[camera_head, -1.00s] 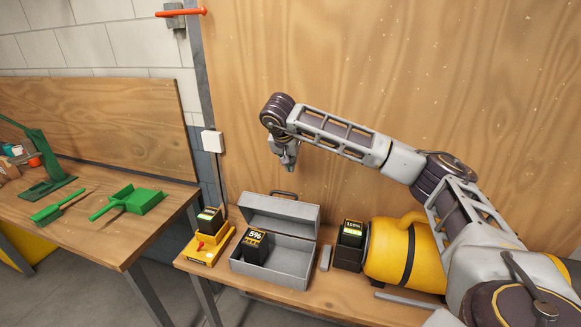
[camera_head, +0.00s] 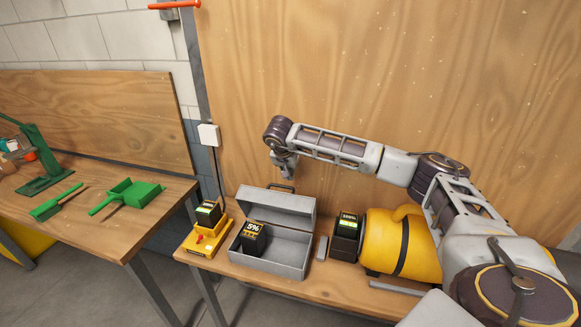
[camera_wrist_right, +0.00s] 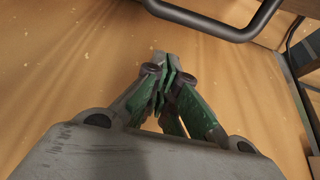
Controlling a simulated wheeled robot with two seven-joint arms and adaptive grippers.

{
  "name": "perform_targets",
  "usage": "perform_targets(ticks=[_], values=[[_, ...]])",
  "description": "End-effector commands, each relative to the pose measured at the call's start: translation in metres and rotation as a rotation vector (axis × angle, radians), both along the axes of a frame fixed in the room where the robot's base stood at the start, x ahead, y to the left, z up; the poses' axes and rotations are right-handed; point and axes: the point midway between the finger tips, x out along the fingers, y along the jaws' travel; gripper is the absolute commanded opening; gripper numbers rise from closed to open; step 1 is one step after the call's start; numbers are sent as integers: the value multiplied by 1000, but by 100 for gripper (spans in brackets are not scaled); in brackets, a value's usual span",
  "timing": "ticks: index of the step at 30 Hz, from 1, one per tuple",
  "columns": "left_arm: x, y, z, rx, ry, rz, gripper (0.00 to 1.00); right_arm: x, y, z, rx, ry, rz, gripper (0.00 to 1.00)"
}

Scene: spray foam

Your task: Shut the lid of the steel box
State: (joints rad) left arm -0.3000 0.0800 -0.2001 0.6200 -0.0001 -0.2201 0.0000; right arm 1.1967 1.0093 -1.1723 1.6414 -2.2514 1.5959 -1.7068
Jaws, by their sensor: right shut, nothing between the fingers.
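The steel box (camera_head: 283,266) stands on the wooden bench with its lid (camera_head: 277,211) open, raised at the back. A black battery marked 5% (camera_head: 253,239) is inside, at the left. My right gripper (camera_head: 290,178) is above and behind the raised lid, pointing down, apart from it. In the right wrist view the fingers (camera_wrist_right: 170,90) are closed together with nothing between them. A dark bar (camera_wrist_right: 210,28), which looks like the lid's handle (camera_head: 281,188), crosses the top of that view. My left gripper is out of view.
A yellow charger (camera_head: 206,243) with a battery (camera_head: 208,213) stands left of the box. Right of it are a grey block (camera_head: 321,248), a battery marked 100% (camera_head: 346,237) and a yellow machine (camera_head: 380,243). A wooden panel (camera_head: 400,80) rises close behind the bench.

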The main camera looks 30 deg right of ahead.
Motion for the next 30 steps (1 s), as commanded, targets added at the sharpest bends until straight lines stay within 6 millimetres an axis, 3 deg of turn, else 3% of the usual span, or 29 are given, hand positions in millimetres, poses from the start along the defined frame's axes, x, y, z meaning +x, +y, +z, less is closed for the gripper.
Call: perform_targets(ticks=[12, 30], values=[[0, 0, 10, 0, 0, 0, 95, -17, 20, -4, -1, 2, 0, 0], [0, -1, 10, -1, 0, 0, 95, -17, 20, -3, -1, 1, 0, 0]])
